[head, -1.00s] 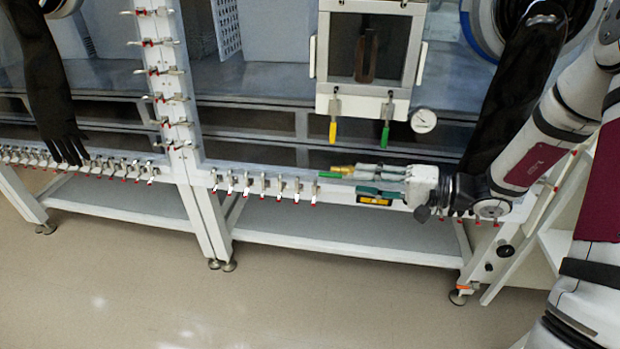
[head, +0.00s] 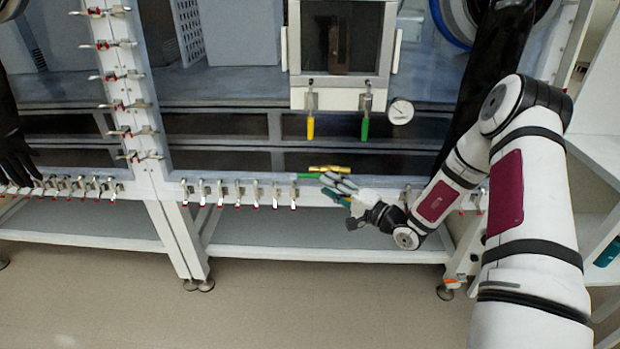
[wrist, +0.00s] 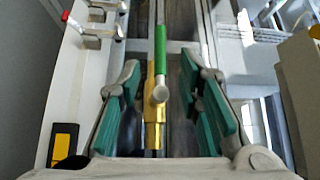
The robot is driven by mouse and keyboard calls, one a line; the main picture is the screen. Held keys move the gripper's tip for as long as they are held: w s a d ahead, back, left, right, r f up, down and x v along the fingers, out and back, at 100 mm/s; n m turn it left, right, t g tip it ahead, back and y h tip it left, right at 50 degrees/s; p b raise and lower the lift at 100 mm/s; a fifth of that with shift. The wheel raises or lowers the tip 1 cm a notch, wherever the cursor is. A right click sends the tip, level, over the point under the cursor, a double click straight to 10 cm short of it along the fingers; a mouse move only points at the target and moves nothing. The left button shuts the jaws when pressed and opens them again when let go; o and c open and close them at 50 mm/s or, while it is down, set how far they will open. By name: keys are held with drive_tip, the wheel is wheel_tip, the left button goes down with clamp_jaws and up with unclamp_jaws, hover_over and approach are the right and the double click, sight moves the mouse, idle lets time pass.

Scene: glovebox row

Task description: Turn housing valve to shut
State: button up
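A valve with a brass body (head: 325,168) and a green handle (head: 308,176) sits at the front rail of the glovebox. In the wrist view its green handle (wrist: 160,48) points away from me, in line with the brass body (wrist: 153,125). My gripper (head: 332,185) is at the valve in the head view, its fingers pointing up and left. In the wrist view my gripper (wrist: 160,80) is open, with green-padded fingers on either side of the valve and visible gaps. Whether the fingers reach down to the handle's depth is unclear.
A yellow handle (head: 310,127) and another green handle (head: 364,128) hang below the windowed box, beside a round gauge (head: 400,111). Several red-tipped clamps (head: 238,192) line the rail left of the valve. A black glove (head: 15,155) hangs at far left. The floor in front is clear.

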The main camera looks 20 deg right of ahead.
sight(311, 176)
drive_tip(key=b+x, duration=0.1)
drive_tip(key=x, duration=0.6)
drive_tip(key=shift+w, duration=0.1)
drive_tip(key=shift+c, duration=0.2)
clamp_jaws()
